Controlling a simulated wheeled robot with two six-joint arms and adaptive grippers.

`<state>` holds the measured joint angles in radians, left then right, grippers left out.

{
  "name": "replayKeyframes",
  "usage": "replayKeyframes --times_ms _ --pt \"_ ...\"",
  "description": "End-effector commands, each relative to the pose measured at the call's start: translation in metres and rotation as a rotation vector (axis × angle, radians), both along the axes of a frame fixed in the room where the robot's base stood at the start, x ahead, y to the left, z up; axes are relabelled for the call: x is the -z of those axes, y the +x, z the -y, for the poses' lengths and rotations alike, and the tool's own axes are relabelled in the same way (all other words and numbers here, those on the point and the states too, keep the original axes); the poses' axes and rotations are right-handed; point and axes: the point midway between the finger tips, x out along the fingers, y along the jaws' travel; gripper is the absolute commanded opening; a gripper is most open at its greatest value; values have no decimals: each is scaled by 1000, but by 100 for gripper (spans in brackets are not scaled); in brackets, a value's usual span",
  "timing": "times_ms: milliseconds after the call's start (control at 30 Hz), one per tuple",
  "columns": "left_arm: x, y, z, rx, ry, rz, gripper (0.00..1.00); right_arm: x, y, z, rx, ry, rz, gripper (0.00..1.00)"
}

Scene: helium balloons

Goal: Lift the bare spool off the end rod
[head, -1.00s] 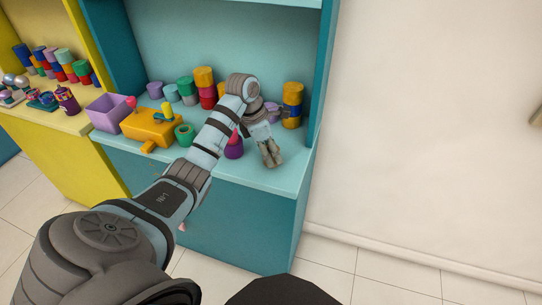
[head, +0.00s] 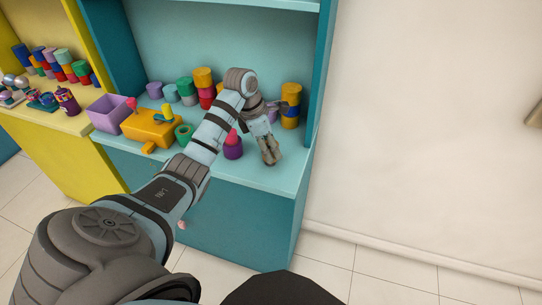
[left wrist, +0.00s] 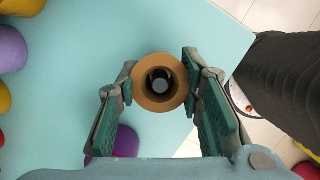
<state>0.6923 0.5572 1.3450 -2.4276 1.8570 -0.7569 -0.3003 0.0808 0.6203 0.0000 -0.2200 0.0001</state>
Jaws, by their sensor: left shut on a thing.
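My left gripper (head: 269,154) is over the right front part of the teal counter, fingers pointing down. In the left wrist view my left gripper (left wrist: 160,84) is shut on the bare spool (left wrist: 160,105), a brown cardboard-coloured tube seen end-on between the two fingers. A dark ring with a pale centre shows inside its hole; I cannot tell whether that is a rod or the surface below. In the head view the fingers mostly hide the spool. I cannot make out the end rod. My right gripper is not in view.
A purple spool with a pink tip (head: 233,150) stands just left of the gripper. An orange device (head: 150,128), a green ring (head: 184,136) and a lilac bin (head: 108,115) are further left. Stacked coloured spools (head: 203,85) stand behind. The counter's right front (head: 285,178) is clear.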

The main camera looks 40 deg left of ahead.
Motion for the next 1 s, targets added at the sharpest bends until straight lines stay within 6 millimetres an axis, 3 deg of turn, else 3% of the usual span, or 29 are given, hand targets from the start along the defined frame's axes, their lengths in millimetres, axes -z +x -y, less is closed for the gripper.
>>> replayKeyframes --times_ms 1000 --pt "-74 0 0 0 0 0 0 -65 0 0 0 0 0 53"
